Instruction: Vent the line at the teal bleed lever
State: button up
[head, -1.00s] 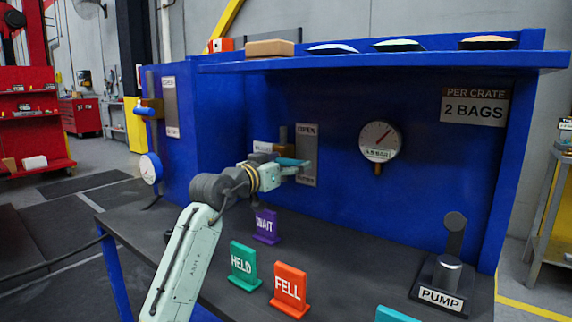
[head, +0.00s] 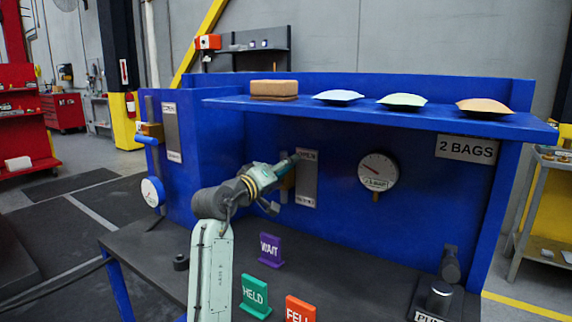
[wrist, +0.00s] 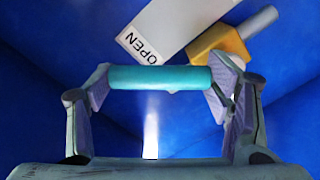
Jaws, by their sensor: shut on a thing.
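The teal bleed lever (head: 289,162) is on the blue back panel, beside a label plate (head: 306,178) with OPEN at its top end. In the wrist view the teal lever (wrist: 160,78) spans between my two fingers. My gripper (wrist: 163,82) is shut on it. In the head view my gripper (head: 280,180) is angled up at the panel and partly hides the lever's mount. The brass valve body (wrist: 222,52) shows just beyond the lever. The round gauge (head: 379,171) to the right has its needle pointing to the upper left.
A second valve (head: 150,130) with its own plate and gauge (head: 153,191) is on the left panel. WAIT (head: 270,249), HELD (head: 254,296) and FELL (head: 299,309) signs stand on the bench below. A shelf (head: 380,116) with a box and bags overhangs. The pump (head: 442,290) is at right.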

jog(key=n+p, duration=0.1)
jog(key=a+r+n+p, duration=0.1)
jog(key=w+n+p, duration=0.1)
jog(key=shift+w+a+r+n+p, duration=0.1)
jog(key=shift+a+r+n+p, duration=0.15)
jog(key=shift+r+n+p, duration=0.15)
jog(key=shift+w+a+n+p, duration=0.45)
jog(key=shift+a+n, duration=0.1)
jog(key=shift+n, duration=0.5)
jog(key=shift+w+a+n+p, duration=0.3)
jog(key=shift+a+n+p, duration=0.2)
jog(key=shift+n, duration=0.55)
jog(key=shift+a, duration=0.1)
jog(key=o, duration=1.7)
jog(key=v, duration=1.2)
